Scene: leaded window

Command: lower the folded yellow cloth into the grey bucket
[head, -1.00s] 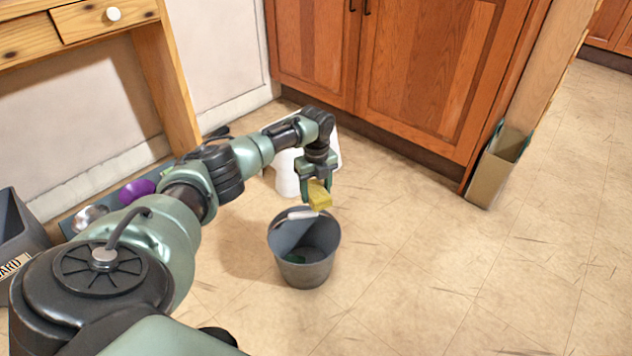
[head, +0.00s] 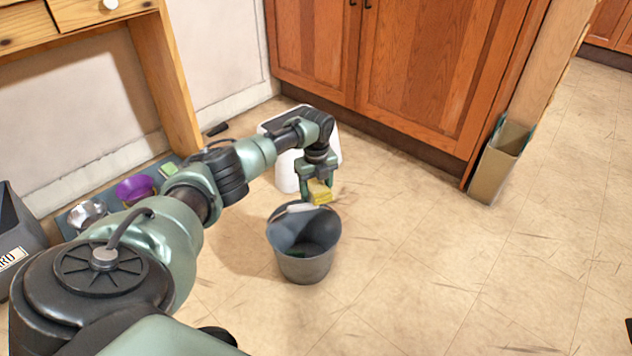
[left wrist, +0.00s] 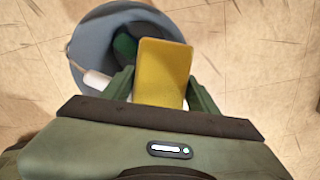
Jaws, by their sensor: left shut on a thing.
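The folded yellow cloth (head: 319,191) is held in my left gripper (head: 318,186), above the far rim of the grey bucket (head: 305,265). In the left wrist view the cloth (left wrist: 162,72) sits between the two green fingers (left wrist: 160,92), and the bucket (left wrist: 85,35) lies below and to the left of it. The bucket stands upright on the floor with its mouth open. Something green (left wrist: 125,45) shows inside it, and a white handle grip (left wrist: 95,80) lies at its rim. My right gripper is out of view.
A white container (head: 285,172) stands behind the bucket, partly hidden by my arm. A mat with a purple bowl (head: 135,189) and a metal bowl (head: 87,214) lies left. A dark bin (head: 20,245) is at the left edge. Floor right of the bucket is clear.

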